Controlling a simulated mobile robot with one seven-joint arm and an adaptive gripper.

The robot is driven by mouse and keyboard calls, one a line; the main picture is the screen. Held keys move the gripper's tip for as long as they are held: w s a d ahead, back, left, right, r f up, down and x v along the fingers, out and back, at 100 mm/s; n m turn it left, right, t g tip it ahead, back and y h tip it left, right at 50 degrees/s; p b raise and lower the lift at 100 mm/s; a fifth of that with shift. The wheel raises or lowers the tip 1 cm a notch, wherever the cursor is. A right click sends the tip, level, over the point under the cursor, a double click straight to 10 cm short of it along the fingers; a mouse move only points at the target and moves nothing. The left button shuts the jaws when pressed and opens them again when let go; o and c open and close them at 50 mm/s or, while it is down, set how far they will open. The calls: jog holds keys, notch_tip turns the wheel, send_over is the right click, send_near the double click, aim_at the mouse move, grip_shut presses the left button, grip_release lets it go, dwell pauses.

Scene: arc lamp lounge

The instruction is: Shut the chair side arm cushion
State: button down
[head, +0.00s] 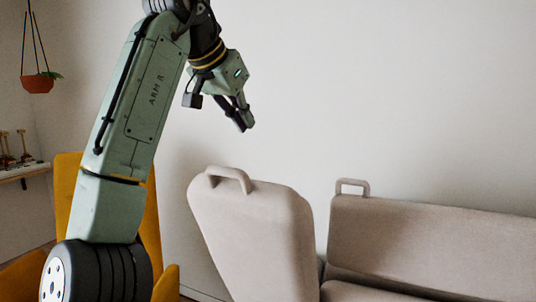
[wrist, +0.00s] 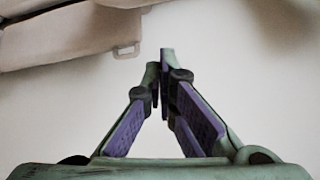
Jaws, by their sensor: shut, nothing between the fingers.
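The beige sofa's arm cushion (head: 255,235) on the yellow chair's side stands up at the sofa's left end and leans outward to the left. A loop handle (head: 229,178) sits on its top edge. My gripper (head: 244,122) is above this cushion, in front of the wall, pointing down and to the right. Its fingers are shut and empty, clear of the cushion and handle. In the wrist view my gripper (wrist: 160,75) shows its fingertips together against the pale wall. Part of the beige sofa (wrist: 60,38) with a loop handle is at the upper left there.
The sofa's back cushion (head: 430,240) has its own loop handle (head: 352,187). A yellow chair (head: 68,190) stands behind my arm at the left. A hanging pot (head: 37,84) and a wall shelf (head: 22,172) are further left. The space around my gripper is open.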

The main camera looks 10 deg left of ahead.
jog(key=p, duration=0.1)
send_over(252, 186)
jog(key=w+d, duration=0.1)
jog(key=w, duration=0.2)
jog(key=f, duration=0.7)
jog(key=shift+w+d+f, duration=0.1)
jog(key=shift+w+f, duration=0.1)
jog(key=shift+f, duration=0.15)
jog(key=s, duration=0.2)
jog(key=s+a+f, duration=0.1)
jog(key=shift+p, duration=0.35)
jog(key=shift+s+a+f, duration=0.1)
jog(key=shift+s+f, duration=0.05)
